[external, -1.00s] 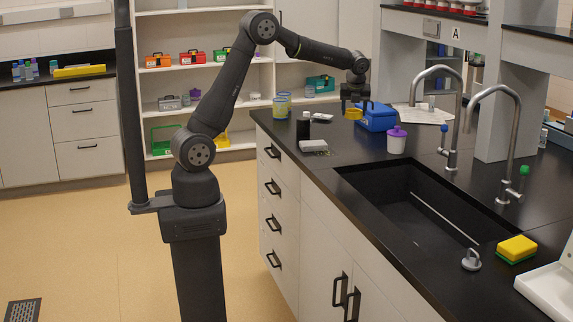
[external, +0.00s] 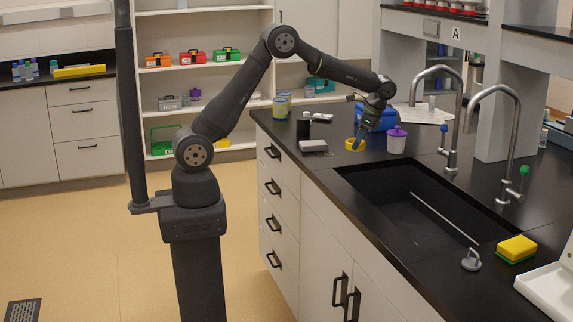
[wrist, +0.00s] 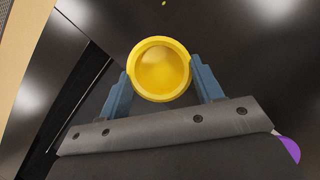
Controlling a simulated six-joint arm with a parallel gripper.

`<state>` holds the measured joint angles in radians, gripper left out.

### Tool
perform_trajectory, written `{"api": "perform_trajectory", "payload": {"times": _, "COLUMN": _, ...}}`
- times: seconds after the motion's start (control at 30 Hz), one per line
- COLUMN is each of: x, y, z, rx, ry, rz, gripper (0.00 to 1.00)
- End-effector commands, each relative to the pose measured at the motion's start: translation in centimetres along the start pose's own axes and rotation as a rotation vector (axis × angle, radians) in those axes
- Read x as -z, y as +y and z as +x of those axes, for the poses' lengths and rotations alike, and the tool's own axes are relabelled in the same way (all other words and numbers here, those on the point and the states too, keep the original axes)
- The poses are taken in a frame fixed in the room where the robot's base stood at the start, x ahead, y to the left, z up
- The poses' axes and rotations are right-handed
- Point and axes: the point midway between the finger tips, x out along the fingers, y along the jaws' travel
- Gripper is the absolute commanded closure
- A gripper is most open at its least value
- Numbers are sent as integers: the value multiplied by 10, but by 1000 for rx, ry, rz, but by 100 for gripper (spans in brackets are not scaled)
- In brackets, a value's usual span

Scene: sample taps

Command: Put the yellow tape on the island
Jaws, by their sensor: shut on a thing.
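The yellow tape (external: 355,145), a round ring, is held on the left of the white jar in the external view. In the wrist view the tape (wrist: 160,97) sits between the two blue-grey fingers of my gripper (wrist: 160,70), which press on its opposite sides. In the external view my gripper (external: 362,134) points down and left over the island (external: 283,134), a black counter with a sink. The tape is low, close to the counter top; I cannot tell whether it touches it.
The white jar with a purple lid (external: 397,140) stands just right of my gripper, with a blue box (external: 370,115) behind. The sink (external: 420,205) opens in front. A faucet (external: 452,110) rises to the right.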

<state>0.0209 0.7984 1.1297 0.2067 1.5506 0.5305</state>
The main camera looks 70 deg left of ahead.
Motion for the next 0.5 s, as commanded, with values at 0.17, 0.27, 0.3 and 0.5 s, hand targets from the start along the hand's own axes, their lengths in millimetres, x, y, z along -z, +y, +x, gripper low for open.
{"api": "perform_trajectory", "payload": {"times": 0.17, "x": 5, "y": 23, "z": 4, "rx": -73, "ry": 1, "rz": -178, "gripper": 63}}
{"api": "perform_trajectory", "payload": {"times": 0.27, "x": 6, "y": 30, "z": 5, "rx": -97, "ry": 1, "rz": -235, "gripper": 63}}
{"api": "perform_trajectory", "payload": {"times": 0.3, "x": 7, "y": 31, "z": 6, "rx": -102, "ry": 1, "rz": -251, "gripper": 63}}
{"api": "perform_trajectory", "payload": {"times": 0.5, "x": 7, "y": 33, "z": 6, "rx": -108, "ry": 2, "rz": -266, "gripper": 63}}
